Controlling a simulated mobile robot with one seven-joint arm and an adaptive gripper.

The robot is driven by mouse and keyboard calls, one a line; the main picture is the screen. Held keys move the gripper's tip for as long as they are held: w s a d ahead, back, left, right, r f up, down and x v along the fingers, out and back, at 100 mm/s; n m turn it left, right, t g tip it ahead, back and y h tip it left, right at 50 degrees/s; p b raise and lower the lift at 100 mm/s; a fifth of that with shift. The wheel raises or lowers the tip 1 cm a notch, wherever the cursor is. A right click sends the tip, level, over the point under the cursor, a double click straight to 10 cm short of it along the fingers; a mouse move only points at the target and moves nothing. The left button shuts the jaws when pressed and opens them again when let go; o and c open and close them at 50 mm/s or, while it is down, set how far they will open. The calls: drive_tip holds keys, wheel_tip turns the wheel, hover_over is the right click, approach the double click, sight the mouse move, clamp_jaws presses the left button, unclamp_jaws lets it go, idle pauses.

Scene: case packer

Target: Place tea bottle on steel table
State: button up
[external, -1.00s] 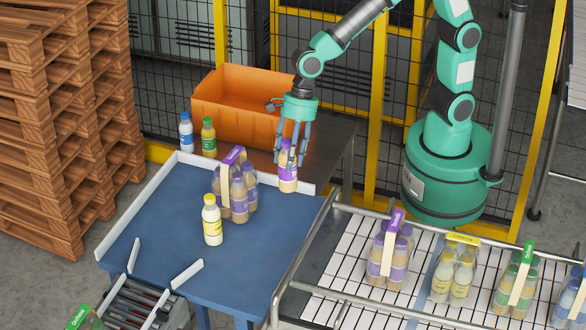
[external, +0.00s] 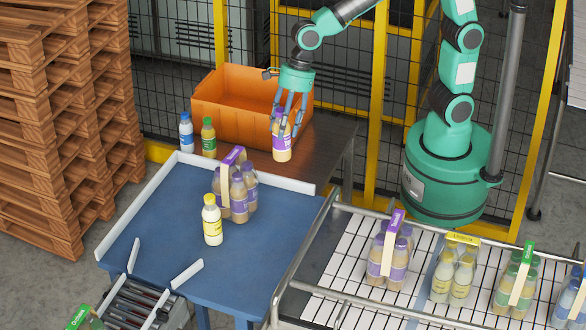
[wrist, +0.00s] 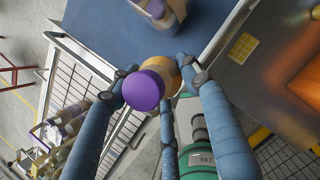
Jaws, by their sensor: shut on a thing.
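The tea bottle (external: 282,147), tan with a purple label, is upright in my gripper (external: 284,126). My gripper's long blue-grey fingers are shut around its upper part and point down. In the external view the bottle shows against the front part of the dark steel table (external: 330,142); I cannot tell whether its base touches. In the wrist view the bottle's purple cap (wrist: 143,90) lies between the fingers and hides most of the tan body. The steel table top (wrist: 238,75) shows at the right there.
An orange crate (external: 222,119) stands on the steel table behind my gripper. A blue bottle (external: 186,134) and a green bottle (external: 208,140) stand left. The blue table (external: 165,215) in front holds a purple-label pack (external: 238,196) and a yellow bottle (external: 212,222).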

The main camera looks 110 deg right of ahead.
drive_tip(key=s+d+m+h+b, duration=0.1)
drive_tip(key=s+d+m, duration=0.2)
drive_tip(key=s+d, duration=0.5)
drive_tip(key=s+d+m+h, duration=0.2)
drive_tip(key=s+d+m, duration=0.25)
drive_tip(key=d, duration=0.75)
drive_tip(key=s+d+m+h+b, duration=0.1)
drive_tip(key=s+d+m, duration=0.1)
drive_tip(key=s+d, duration=0.6)
wheel_tip(320, 180, down, 28)
drive_tip(key=w+d, duration=0.1)
drive_tip(key=shift+w+d+r, duration=0.15)
drive_tip(key=shift+w, duration=0.15)
drive_tip(key=shift+w+d, duration=0.1)
drive_tip(key=w+d+p, duration=0.1)
drive_tip(key=w+d, duration=0.3)
drive_tip(key=w, duration=0.2)
drive_tip(key=w+d+f+p, duration=0.1)
drive_tip(key=w+d+p, duration=0.1)
drive_tip(key=w+d, duration=0.2)
drive_tip(key=w, duration=0.3)
drive_tip(key=shift+w+f, duration=0.25)
drive_tip(key=shift+f, duration=0.1)
